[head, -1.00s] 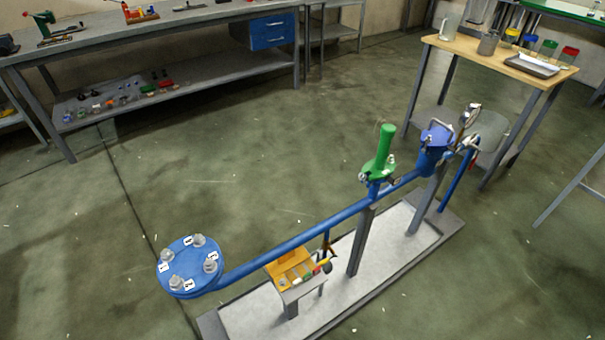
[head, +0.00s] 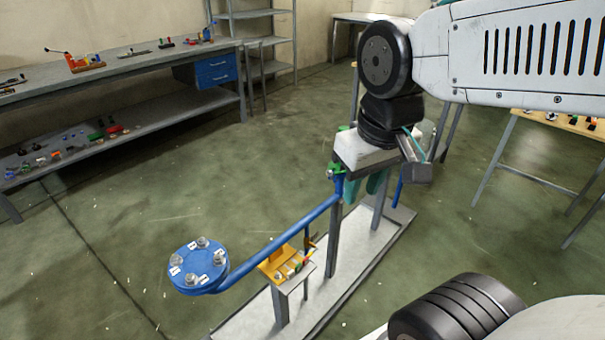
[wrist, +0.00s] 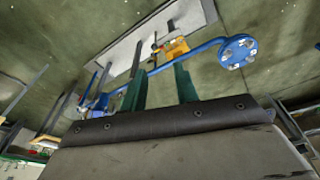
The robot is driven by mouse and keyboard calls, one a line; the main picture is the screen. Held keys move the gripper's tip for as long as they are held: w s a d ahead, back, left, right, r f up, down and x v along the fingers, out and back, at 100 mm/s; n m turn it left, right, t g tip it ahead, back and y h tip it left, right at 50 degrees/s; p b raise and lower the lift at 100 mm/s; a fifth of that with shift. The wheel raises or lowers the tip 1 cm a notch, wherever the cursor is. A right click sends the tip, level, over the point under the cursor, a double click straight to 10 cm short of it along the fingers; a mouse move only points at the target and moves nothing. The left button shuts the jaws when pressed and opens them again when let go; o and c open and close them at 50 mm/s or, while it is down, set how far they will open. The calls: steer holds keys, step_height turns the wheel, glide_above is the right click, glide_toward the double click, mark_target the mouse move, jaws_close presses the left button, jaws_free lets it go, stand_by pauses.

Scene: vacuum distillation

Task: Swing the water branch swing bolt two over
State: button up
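A small metal bolt end (head: 331,175) shows at the fitting's left edge. My gripper (head: 363,189) hangs beside and in front of this branch, fingers pointing down, and hides most of the fitting and its swing bolts. I cannot tell which bolt is number two or whether I touch one. In the wrist view my gripper (wrist: 160,72) has its two green fingers apart, with the pipe (wrist: 200,50) beyond and nothing visibly held.
An orange block on a small stand (head: 285,262) sits beside the pipe. Grey posts on a pale base plate (head: 345,270) hold the pipe. A workbench (head: 130,65) stands at the back left, and a wooden-topped table (head: 560,122) at the right. Floor left of the pipe is clear.

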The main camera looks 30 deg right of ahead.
steer(key=w+d+f+n+t+h, duration=0.1)
steer(key=w+d+f+t, duration=0.15)
steer(key=w, duration=0.65)
steer(key=w+d+f+t, duration=0.1)
steer(key=w+d+f, duration=0.2)
steer(key=w, duration=0.7)
steer(key=n+t, duration=0.4)
steer(key=t, duration=0.6)
glide_above(329, 172)
steer(key=s+a, duration=0.2)
steer(key=s, duration=0.1)
step_height(329, 172, down, 21)
steer(key=f, duration=0.1)
steer(key=s+f+t, duration=0.1)
steer(key=f, duration=0.1)
steer(key=s+d+f+t+h, duration=0.1)
steer(key=f, duration=0.1)
steer(key=shift+d, duration=0.1)
steer(key=w, duration=0.5)
steer(key=w+d, duration=0.1)
steer(key=w, duration=0.1)
steer(key=shift+w, duration=0.15)
jaws_close()
